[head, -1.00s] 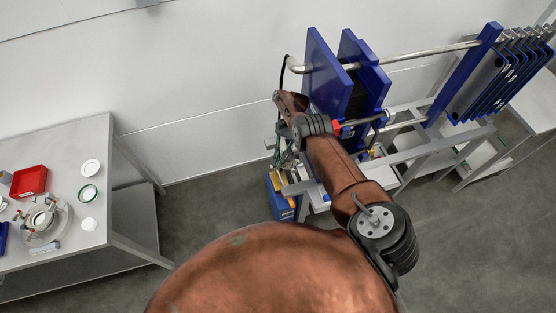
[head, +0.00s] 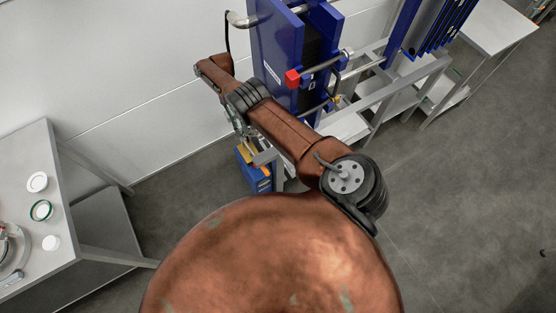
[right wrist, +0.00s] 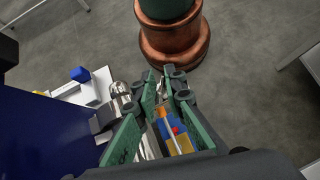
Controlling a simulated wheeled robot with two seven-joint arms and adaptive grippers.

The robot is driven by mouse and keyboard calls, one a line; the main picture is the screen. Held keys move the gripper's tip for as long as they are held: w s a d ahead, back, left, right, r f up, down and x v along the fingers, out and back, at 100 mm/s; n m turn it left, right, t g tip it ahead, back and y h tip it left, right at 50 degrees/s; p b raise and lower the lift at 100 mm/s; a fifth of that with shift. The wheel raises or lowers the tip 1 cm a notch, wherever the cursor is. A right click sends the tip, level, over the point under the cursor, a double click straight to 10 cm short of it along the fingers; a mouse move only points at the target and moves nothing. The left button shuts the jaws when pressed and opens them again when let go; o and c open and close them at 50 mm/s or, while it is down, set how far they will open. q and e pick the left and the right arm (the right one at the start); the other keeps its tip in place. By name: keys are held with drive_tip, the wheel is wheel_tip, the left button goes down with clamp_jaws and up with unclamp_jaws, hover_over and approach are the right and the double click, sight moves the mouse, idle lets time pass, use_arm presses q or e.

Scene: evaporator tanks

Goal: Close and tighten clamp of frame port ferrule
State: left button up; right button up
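My right gripper (head: 240,124) shows only in part below my wrist in the head view, in front of the left end of the blue plate frame (head: 272,48). In the right wrist view my right gripper (right wrist: 163,76) has its green-padded fingers apart, with a narrow gap between them. Silver metal fittings (right wrist: 122,97) lie against the left finger. I cannot tell whether they are the port ferrule and clamp, or whether the finger touches them. The clamp is not clearly visible in the head view. My left gripper is out of view.
A blue toolbox (head: 255,172) with yellow and orange contents stands below the gripper. A red block (head: 292,79) sits on the frame's front. A grey table (head: 62,218) with round white parts stands at the left. The floor at the right is open.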

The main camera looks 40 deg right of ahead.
drive_tip(key=shift+d+r+n+h, duration=0.15)
drive_tip(key=shift+n+h, duration=0.25)
drive_tip(key=shift+n, duration=0.1)
drive_tip(key=shift+n+h, duration=0.3)
drive_tip(key=shift+n, duration=0.1)
drive_tip(key=shift+n+g+h+b, duration=0.3)
drive_tip(key=shift+n+b, duration=0.05)
drive_tip(key=shift+n, duration=0.05)
drive_tip(key=shift+n+h, duration=0.3)
drive_tip(key=shift+n, duration=0.1)
drive_tip(key=shift+n+h+p, duration=0.3)
drive_tip(key=shift+n+h, duration=0.4)
drive_tip(key=shift+n, duration=0.2)
